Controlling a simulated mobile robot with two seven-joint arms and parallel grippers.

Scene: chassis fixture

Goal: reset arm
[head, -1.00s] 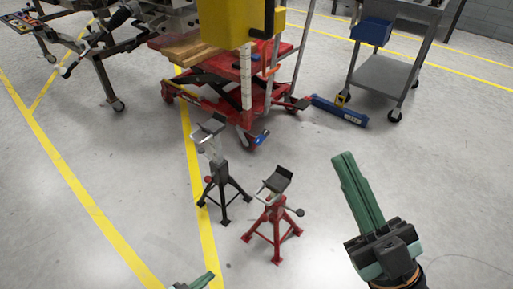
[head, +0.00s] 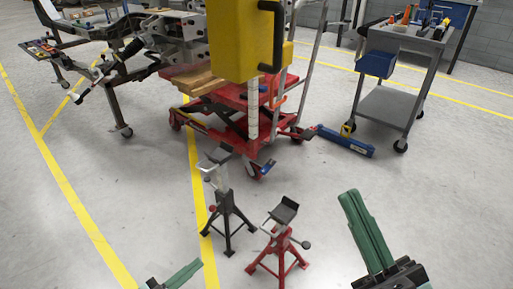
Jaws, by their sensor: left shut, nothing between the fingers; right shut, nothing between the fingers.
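My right gripper (head: 366,232) shows at the lower right of the head view, with green fingers pointing up. Its fingers are shut together with nothing between them. My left gripper (head: 183,273) shows only partly at the bottom edge, left of centre. Its green fingers are shut and empty, and the rest of that arm is out of the frame. Neither gripper touches anything that I can see.
A red jack stand (head: 279,250) and a black jack stand (head: 228,212) stand on the floor between my grippers. Beyond them are a red lift table (head: 222,99), a yellow box (head: 233,40), a grey cart (head: 385,107) with a blue bin (head: 376,64), and a chassis (head: 110,60) at left.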

